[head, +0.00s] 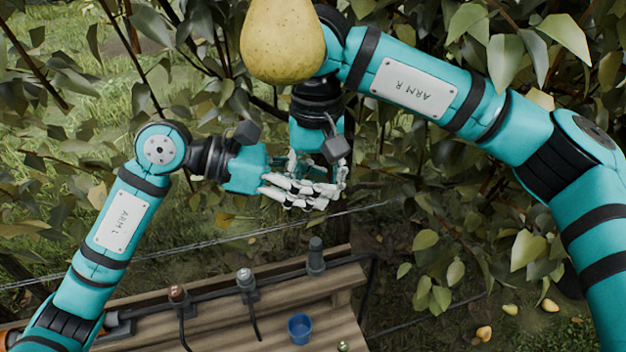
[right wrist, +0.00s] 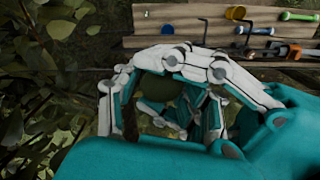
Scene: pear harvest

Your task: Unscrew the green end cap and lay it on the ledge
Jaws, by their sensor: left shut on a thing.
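My left gripper (head: 287,190) and my right gripper (head: 325,178) meet above the ledge (head: 338,276), their white fingers overlapping. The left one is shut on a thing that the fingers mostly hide. In the right wrist view, a dark olive rounded patch (right wrist: 185,92) shows between the curled fingers of the right gripper (right wrist: 152,100); I cannot tell if it is a held thing. Whether the right gripper is open or shut is unclear. A small green round item (head: 343,346) sits on the ledge at the bottom; I cannot confirm it is the end cap.
A blue cup (head: 300,328) stands on the ledge, beside a dark pipe with fittings and a grey upright cylinder (head: 316,255). A large yellow pear (head: 282,40) hangs close at the top. A wire crosses below the hands. Leafy branches surround both arms.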

